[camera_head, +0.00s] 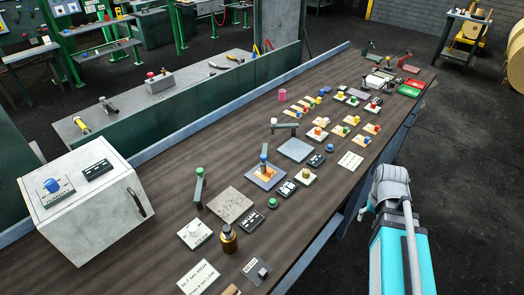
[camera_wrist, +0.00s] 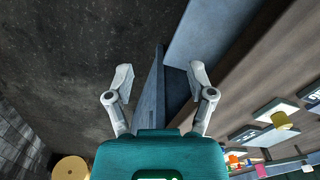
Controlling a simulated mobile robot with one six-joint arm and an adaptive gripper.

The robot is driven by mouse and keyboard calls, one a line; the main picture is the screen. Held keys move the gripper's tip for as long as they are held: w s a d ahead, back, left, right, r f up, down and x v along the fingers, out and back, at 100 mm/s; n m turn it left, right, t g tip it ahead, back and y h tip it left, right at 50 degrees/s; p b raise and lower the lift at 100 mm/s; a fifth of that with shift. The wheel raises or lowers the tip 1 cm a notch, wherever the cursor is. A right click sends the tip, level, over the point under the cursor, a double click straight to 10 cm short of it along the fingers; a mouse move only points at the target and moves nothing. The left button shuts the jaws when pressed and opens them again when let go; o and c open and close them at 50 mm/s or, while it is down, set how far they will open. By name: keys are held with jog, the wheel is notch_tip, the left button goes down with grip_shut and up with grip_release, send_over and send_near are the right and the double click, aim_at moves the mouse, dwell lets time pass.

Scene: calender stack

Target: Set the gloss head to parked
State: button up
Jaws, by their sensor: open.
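My gripper shows in the wrist view (camera_wrist: 160,84) with its two fingers apart and nothing between them. In the head view my arm stands at the right, beyond the bench's near edge and clear of the things on it. I cannot tell which thing is the gloss head; most labels are too small to read. Small fixtures on the bench include a green-capped post (camera_head: 199,186), a blue-topped post (camera_head: 264,163) on a blue-grey plate, a dark arm-like piece (camera_head: 285,125), and a grey plate with a small block (camera_head: 256,270) at the front.
A white cabinet (camera_head: 85,210) with a blue knob (camera_head: 52,186) stands at the left. Dark floor is open at the right.

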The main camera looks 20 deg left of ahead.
jog(key=w+a+r+p, duration=0.4)
jog(key=w+a+r, duration=0.1)
jog(key=w+a, duration=0.15)
notch_tip(320, 180, up, 12)
jog(key=p, duration=1.2)
send_over(264, 155)
jog(key=shift+a, duration=0.1)
jog(key=shift+f, duration=0.25)
notch_tip(264, 155, down, 13)
jog(key=b, duration=1.3)
jog(key=shift+f+b, duration=0.15)
jog(key=shift+b, duration=0.2)
